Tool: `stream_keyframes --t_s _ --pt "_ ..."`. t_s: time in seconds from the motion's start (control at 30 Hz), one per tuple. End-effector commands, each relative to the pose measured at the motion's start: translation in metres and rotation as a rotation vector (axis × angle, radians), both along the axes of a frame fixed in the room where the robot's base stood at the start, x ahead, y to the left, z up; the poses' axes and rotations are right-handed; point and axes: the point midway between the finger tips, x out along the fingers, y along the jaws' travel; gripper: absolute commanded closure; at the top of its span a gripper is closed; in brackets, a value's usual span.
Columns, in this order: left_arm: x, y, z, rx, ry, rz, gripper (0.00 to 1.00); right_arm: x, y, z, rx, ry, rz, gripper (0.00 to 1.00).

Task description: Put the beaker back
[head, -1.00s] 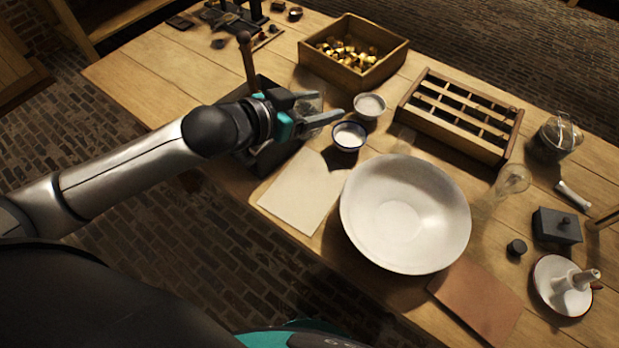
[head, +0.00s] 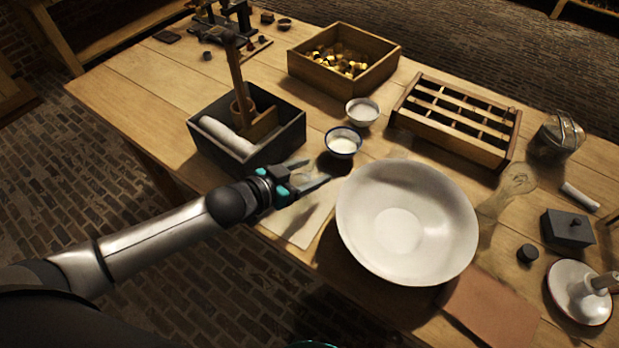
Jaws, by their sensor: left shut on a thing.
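My left gripper (head: 316,171) is shut on the beaker (head: 307,174), a small clear glass thing that barely shows between the fingers. It is held above the pale sheet (head: 298,224), left of the big white bowl (head: 400,185) and in front of the small dark-rimmed bowl of white powder (head: 343,142). The beaker's outline and any contents are too faint to tell. My right gripper is not in view.
A dark open box (head: 199,148) with a white roll and a wooden post stands to the left. A wooden box of brass pieces (head: 300,67) and a slotted wooden rack (head: 468,142) stand behind. A clear glass flask (head: 518,180) lies right of the big bowl.

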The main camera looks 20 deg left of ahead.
Motion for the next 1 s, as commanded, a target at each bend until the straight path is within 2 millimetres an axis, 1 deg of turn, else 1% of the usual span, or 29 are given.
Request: stream_keyframes --t_s 0.03,0.1,0.4,0.53,0.57,0.8,0.83,1.0 --pt "0.0 0.0 -0.009 -0.001 -0.001 0.0 0.98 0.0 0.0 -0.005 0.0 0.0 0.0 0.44" --pt "0.0 0.0 -0.015 0.0 -0.001 0.0 0.98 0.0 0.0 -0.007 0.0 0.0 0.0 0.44" --pt "0.0 0.0 -0.016 0.0 -0.003 -0.002 0.98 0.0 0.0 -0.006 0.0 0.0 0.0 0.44" --pt "0.0 0.0 -0.02 0.0 -0.002 0.0 0.98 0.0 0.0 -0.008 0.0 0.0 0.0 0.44" --pt "0.0 0.0 -0.02 0.0 -0.001 0.0 0.32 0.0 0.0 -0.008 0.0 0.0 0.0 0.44" --pt "0.0 0.0 -0.02 0.0 -0.001 0.0 0.05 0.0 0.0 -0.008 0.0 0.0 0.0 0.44" --pt "0.0 0.0 -0.02 0.0 -0.001 0.0 0.03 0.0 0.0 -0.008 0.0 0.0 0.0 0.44" --pt "0.0 0.0 -0.019 0.0 -0.001 0.0 0.03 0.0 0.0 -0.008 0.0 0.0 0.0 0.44"
